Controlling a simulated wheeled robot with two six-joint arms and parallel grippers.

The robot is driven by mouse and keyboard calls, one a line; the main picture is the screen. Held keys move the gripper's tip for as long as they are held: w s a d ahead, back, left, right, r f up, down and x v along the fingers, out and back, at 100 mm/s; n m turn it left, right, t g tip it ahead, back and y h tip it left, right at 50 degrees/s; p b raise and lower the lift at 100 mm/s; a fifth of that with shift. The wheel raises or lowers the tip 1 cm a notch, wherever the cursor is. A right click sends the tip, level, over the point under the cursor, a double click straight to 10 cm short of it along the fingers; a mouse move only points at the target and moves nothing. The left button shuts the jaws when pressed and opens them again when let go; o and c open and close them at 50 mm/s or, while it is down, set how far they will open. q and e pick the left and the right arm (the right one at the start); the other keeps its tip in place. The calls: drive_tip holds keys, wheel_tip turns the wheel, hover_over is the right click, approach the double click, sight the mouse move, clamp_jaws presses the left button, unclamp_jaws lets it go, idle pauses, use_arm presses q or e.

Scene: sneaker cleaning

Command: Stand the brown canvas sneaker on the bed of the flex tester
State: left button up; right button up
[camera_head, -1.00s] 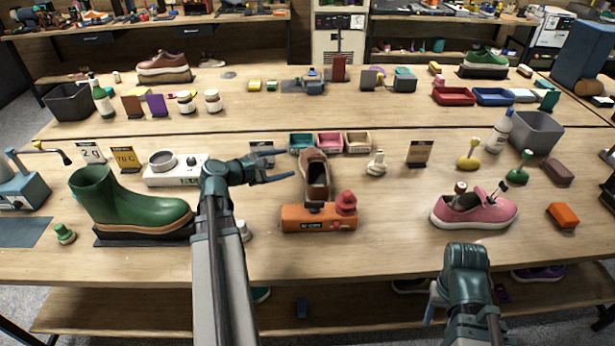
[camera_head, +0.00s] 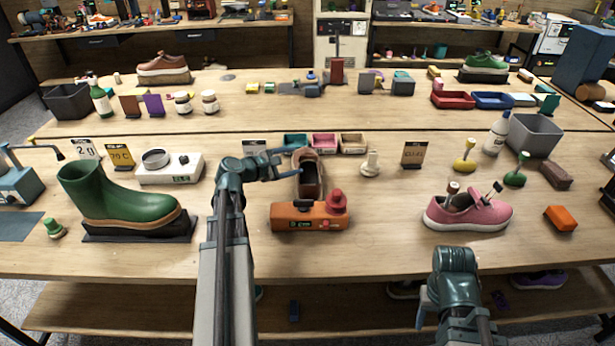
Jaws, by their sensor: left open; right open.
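The brown sneaker (camera_head: 309,176), with a dark opening, stands in the middle of the near table, toe away from me. Its near end is close behind an orange device (camera_head: 310,217) with a red knob; I cannot tell whether they touch. I cannot tell for sure which device is the flex tester. My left gripper (camera_head: 296,163) is open at the sneaker's left side, fingers pointing right; whether it touches is unclear. My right gripper (camera_head: 427,308) is open and empty near the table's front edge, its fingers partly hidden.
A green boot (camera_head: 110,196) on a black stand and a white scale (camera_head: 168,168) are to the left. A pink shoe (camera_head: 468,212) is to the right. Small coloured trays (camera_head: 323,143) lie behind the sneaker. Tabletop right of the orange device is clear.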

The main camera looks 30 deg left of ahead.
sight(306, 158)
use_arm(q)
drive_tip(key=shift+b+x, duration=0.95)
drive_tip(key=shift+x, duration=1.95)
clamp_jaws()
drive_tip(key=shift+s, duration=0.1)
